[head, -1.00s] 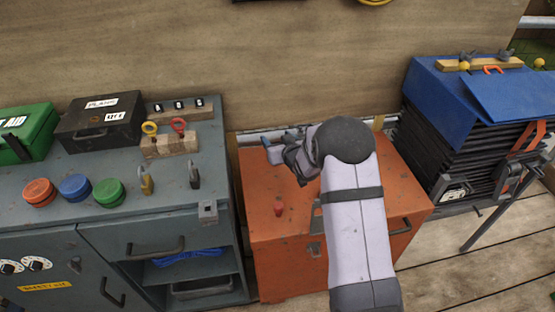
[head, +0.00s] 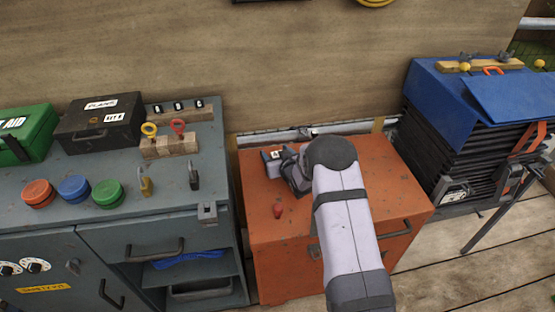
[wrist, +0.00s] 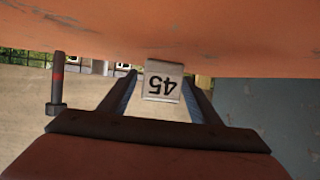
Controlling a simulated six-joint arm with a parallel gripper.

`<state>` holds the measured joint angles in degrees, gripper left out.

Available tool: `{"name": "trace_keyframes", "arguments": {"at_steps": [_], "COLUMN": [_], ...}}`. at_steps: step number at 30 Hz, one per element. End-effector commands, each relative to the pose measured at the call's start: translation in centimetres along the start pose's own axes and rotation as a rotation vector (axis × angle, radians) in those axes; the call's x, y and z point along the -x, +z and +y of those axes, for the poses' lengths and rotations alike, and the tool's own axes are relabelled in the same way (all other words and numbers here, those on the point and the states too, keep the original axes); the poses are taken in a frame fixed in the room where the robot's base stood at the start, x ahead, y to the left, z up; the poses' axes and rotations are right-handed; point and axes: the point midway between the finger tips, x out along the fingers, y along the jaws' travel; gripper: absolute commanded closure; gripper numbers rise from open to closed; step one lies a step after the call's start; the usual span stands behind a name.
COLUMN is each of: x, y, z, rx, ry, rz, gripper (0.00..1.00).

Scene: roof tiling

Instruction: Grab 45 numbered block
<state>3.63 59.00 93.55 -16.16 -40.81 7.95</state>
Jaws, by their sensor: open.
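The block numbered 45 (wrist: 162,82) is pale with black digits, which appear upside down in the wrist view. It sits against the orange cabinet top, between the tips of my gripper's two fingers (wrist: 159,77). The fingers stand apart on either side of it; I cannot tell whether either touches it. In the head view, a small pale patch of the block (head: 276,155) shows at my gripper (head: 280,160), over the back left of the orange cabinet (head: 283,245). My arm and gripper hide much of that area.
A small red knob-like piece (head: 278,211) stands on the cabinet top. A grey workbench (head: 150,215) at left holds coloured discs, padlocks, a black box (head: 98,125) and a green first-aid box (head: 25,132). A wooden wall stands behind. A blue-topped stack (head: 460,110) is at right.

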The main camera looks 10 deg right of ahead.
Motion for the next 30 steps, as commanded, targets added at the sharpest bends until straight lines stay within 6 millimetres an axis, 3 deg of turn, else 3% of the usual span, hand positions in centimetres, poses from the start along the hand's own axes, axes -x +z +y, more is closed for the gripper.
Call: {"name": "trace_keyframes", "arguments": {"at_steps": [12, 18, 30], "x": [-0.86, -0.85, -0.62], "y": [0.00, 0.00, -0.66], "z": [-0.04, -0.03, -0.01], "rx": [0.000, 0.000, 0.000], "ry": [0.000, 0.000, 0.000], "rz": [0.000, -0.001, 0.001], "gripper": [0.43, 0.87, 0.87]}}
